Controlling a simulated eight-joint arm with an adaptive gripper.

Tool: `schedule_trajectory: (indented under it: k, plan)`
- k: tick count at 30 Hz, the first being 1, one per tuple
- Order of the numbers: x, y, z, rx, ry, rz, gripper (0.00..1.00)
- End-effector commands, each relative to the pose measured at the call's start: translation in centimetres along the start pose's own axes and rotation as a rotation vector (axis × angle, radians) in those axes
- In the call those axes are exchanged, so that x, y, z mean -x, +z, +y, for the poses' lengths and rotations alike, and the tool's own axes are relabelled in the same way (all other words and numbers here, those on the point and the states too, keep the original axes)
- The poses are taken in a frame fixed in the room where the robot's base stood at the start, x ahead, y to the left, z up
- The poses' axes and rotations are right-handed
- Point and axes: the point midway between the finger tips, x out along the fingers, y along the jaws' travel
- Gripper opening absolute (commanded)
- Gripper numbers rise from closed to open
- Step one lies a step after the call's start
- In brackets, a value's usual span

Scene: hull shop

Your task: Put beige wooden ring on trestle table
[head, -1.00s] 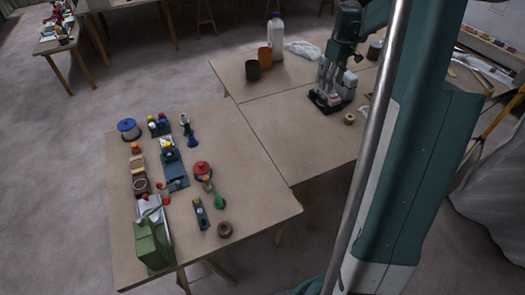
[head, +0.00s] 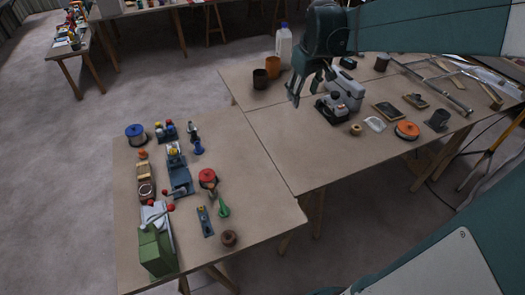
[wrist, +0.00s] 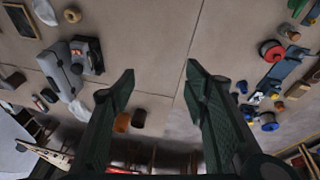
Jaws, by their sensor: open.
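A second trestle table (head: 250,190) stands at the front left, against the first. My gripper (head: 311,88) is open and empty, in the air above the right-hand table, left of the ring. In the wrist view my gripper (wrist: 160,72) has its two fingers wide apart with only tabletop between them.
The grey machine (head: 346,94) stands near my gripper. Two cups (head: 260,79) and a white bottle (head: 284,45) are at the back. An orange disc (head: 407,130) and a dark mug (head: 438,119) lie further right. The front-left table holds several tools; its right part is clear.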

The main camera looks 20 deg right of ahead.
Motion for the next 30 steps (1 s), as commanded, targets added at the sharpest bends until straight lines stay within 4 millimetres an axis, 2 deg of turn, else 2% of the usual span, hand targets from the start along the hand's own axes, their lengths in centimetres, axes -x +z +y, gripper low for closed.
schedule_trajectory:
  k: [3,15,30]
  plan:
    - [1.3,1.0,-2.7,-0.008,0.001,0.025,0.45]
    - [4.7,5.0,-10.4,-0.048,-0.004,0.111,0.45]
    - [6.6,11.4,-18.7,-0.100,-0.034,0.220,0.45]
